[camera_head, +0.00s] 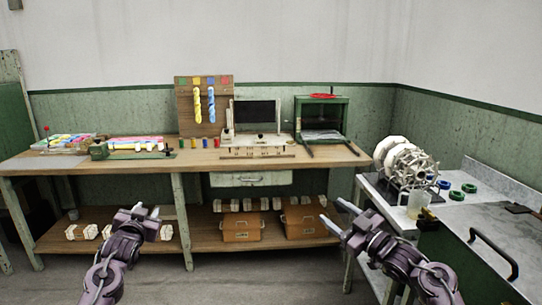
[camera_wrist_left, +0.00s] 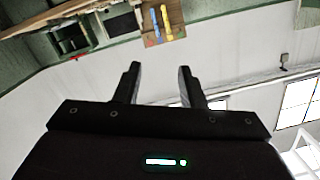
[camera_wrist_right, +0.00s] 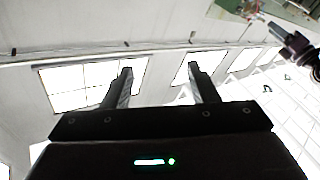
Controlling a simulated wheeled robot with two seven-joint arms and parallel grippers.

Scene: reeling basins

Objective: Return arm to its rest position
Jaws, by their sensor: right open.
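My left gripper (camera_head: 146,212) is in the lower left of the head view, raised in front of the workbench. Its two fingers are apart with nothing between them in the left wrist view (camera_wrist_left: 158,85). My right gripper (camera_head: 332,216) is in the lower right of the head view, in front of the bench's right end and left of the side table. Its fingers are apart and empty in the right wrist view (camera_wrist_right: 160,82). Neither gripper touches anything that I can see.
A long wooden workbench (camera_head: 200,163) runs along the back wall, with a peg board (camera_head: 184,110) holding yellow and blue skeins and a green frame (camera_head: 340,112). Brown boxes (camera_head: 241,228) sit on its lower shelf. At right, a side table carries a white reel (camera_head: 395,155) and a metal-lidded basin (camera_head: 500,235).

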